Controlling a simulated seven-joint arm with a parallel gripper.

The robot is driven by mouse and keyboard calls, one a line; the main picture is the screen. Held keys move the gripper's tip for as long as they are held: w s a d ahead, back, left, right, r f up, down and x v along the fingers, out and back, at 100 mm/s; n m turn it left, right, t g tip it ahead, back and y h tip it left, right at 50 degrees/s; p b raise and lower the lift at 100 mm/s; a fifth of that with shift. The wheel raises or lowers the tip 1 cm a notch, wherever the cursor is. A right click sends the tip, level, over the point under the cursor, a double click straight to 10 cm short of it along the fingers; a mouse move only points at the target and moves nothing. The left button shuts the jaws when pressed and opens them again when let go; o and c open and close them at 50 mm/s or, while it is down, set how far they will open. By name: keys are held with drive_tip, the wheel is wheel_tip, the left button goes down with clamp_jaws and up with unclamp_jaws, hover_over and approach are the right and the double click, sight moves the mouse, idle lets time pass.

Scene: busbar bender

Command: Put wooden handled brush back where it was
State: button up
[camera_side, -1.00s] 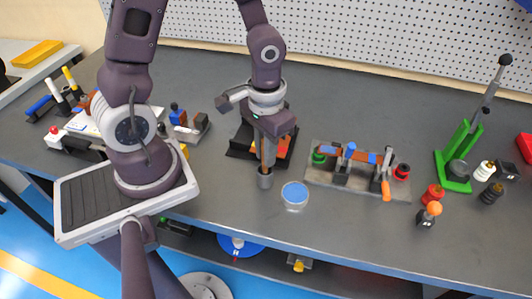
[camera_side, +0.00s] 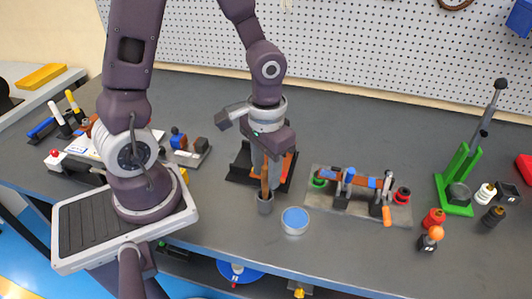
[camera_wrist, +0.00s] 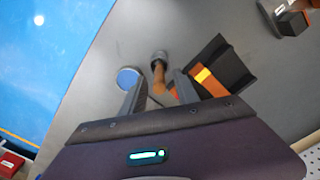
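The handle's upper end is partly hidden by the gripper in the side view.
A black tray with orange and yellow pieces (camera_side: 240,172) lies just behind my gripper. A clamp fixture (camera_side: 358,205) and a green lever press (camera_side: 458,185) stand to the right.

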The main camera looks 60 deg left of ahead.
wheel_tip(320, 180, up, 10)
drive_tip(key=shift+f, duration=0.1)
drive_tip(key=s+r+m+t, duration=0.1)
drive_tip(key=s+r+t, duration=0.4)
drive_tip(key=s+r, duration=0.3)
drive_tip(key=shift+s+d+r+m+t, duration=0.2)
drive_tip(key=shift+s+m+t, duration=0.1)
drive_tip(key=shift+s+m, duration=0.1)
idle(0.7)
